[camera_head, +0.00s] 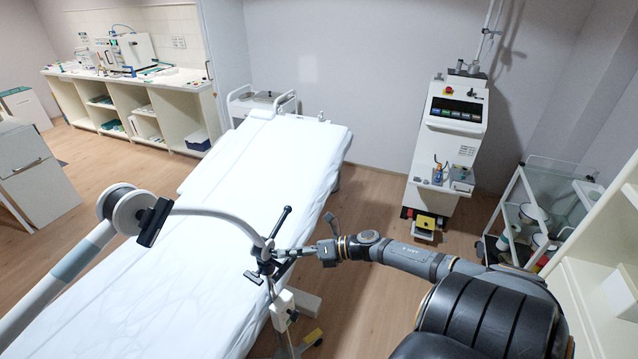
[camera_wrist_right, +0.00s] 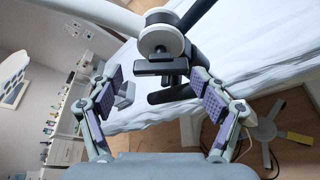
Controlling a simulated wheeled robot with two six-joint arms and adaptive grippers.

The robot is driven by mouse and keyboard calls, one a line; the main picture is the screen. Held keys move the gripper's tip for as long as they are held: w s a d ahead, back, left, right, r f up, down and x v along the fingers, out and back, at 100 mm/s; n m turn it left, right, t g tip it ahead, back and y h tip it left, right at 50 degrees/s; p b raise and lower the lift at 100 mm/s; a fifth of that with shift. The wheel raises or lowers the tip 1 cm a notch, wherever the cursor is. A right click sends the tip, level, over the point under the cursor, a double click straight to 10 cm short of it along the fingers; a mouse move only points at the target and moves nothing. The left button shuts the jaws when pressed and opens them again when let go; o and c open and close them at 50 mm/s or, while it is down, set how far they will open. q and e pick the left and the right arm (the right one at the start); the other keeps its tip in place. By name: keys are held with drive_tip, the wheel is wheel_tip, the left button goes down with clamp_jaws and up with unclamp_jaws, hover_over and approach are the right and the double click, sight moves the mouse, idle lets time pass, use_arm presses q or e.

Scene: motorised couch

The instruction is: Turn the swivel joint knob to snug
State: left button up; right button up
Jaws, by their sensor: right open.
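A pale jointed support arm reaches over the couch from the left in the head view. Its round swivel joint (camera_head: 128,208) carries a black bar-shaped knob (camera_head: 152,222). The arm's curved tube ends at a clamp (camera_head: 264,252) with black handles at the couch's right edge. My right gripper (camera_head: 285,253) is at this clamp. In the wrist view my right gripper (camera_wrist_right: 156,76) is open, its purple-padded fingers apart. A round grey-white joint (camera_wrist_right: 160,38) with a dark crossbar handle (camera_wrist_right: 160,68) lies ahead between the fingertips; contact cannot be told. My left gripper is not in view.
The white-sheeted couch (camera_head: 245,175) fills the middle. A machine on a white stand (camera_head: 450,130) and a glass-sided trolley (camera_head: 520,215) stand at the right. A counter (camera_head: 135,85) lines the back left. Floor is clear between the couch and the machine.

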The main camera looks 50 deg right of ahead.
drive_tip(key=p+v, duration=0.6)
drive_tip(key=v, duration=0.2)
drive_tip(key=shift+s, duration=0.2)
drive_tip(key=shift+r, duration=0.15)
drive_tip(key=shift+c, duration=0.3)
